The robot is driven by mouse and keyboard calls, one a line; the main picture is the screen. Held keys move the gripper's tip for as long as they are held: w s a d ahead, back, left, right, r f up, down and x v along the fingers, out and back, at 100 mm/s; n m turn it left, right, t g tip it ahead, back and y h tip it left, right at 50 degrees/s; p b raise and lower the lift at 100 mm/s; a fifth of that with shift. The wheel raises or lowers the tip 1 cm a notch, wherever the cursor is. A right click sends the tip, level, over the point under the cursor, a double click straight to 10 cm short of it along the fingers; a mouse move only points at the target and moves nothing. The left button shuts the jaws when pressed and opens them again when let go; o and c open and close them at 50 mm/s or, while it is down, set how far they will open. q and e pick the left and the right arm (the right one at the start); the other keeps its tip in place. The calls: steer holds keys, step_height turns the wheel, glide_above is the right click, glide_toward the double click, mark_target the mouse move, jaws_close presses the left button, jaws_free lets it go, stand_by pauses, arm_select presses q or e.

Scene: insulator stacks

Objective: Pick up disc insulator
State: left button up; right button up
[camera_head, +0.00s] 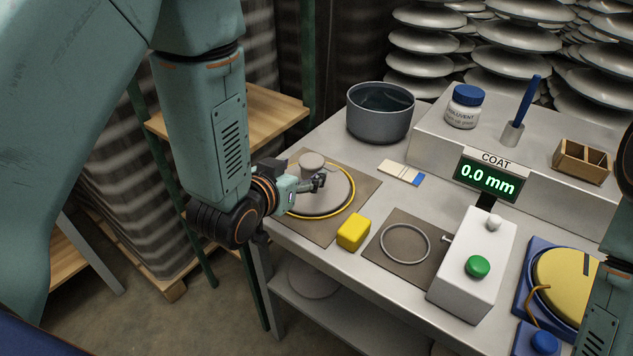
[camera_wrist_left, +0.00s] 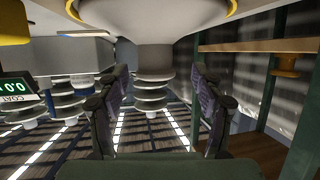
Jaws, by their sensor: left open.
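The disc insulator (camera_head: 337,193) is a pale grey disc with a raised round cap (camera_head: 312,161). It lies cap up on a brown mat in the head view, with a yellow ring (camera_head: 352,197) around its edge. My left gripper (camera_head: 320,182) is over the disc beside the cap and hides part of both. The left wrist view looks upside down. There the insulator's cap (camera_wrist_left: 153,62) shows beyond and between the open fingers of my left gripper (camera_wrist_left: 160,85). I cannot tell whether they touch it. My right gripper is out of view.
A yellow block (camera_head: 353,232) and a grey ring (camera_head: 405,243) on a second mat lie close by. A dark pot (camera_head: 380,112) stands behind. A white box with a green button (camera_head: 478,267) and a coat display (camera_head: 487,178) are to the right.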

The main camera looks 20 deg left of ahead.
mark_target(306, 171)
arm_select(q)
steer(key=x, duration=0.3)
steer(key=shift+w+d+f+b, duration=0.15)
steer(key=shift+d+f+b, duration=0.05)
steer(key=shift+f+b, duration=0.25)
steer(key=shift+w+d+f, duration=0.2)
steer(key=shift+w, duration=0.35)
steer(key=shift+c, duration=0.3)
steer(key=shift+s+a, duration=0.1)
steer(key=c, duration=0.4)
jaws_close()
steer(key=shift+r, duration=0.15)
